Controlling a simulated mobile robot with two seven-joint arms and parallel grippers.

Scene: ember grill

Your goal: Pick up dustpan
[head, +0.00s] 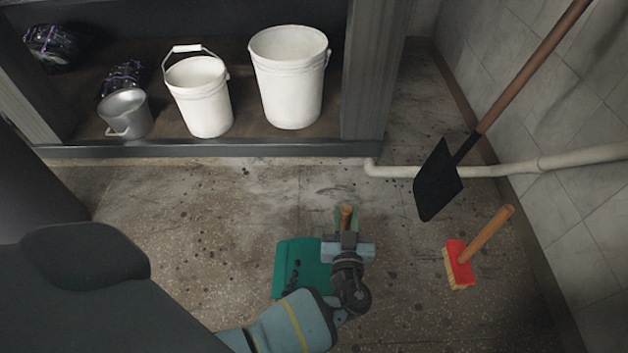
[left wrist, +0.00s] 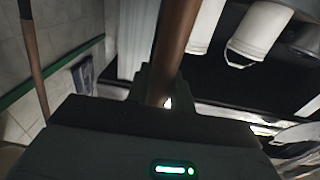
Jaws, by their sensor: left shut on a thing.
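The dustpan (head: 297,268) has a flat teal pan and a brown wooden handle. In the head view it is at the lower middle, over the stone floor, partly hidden by my left arm. My left gripper (head: 347,224) is shut on the dustpan's handle. In the left wrist view the brown handle (left wrist: 176,50) runs up from between the fingers. I cannot tell whether the pan touches the floor. My right gripper is not in view.
A red brush (head: 460,268) with a wooden handle and a black shovel (head: 437,180) are at the right by the tiled wall. A white pipe (head: 510,168) runs low there. A shelf holds white buckets (head: 290,80) and a metal pail (head: 125,112). Floor before it is clear.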

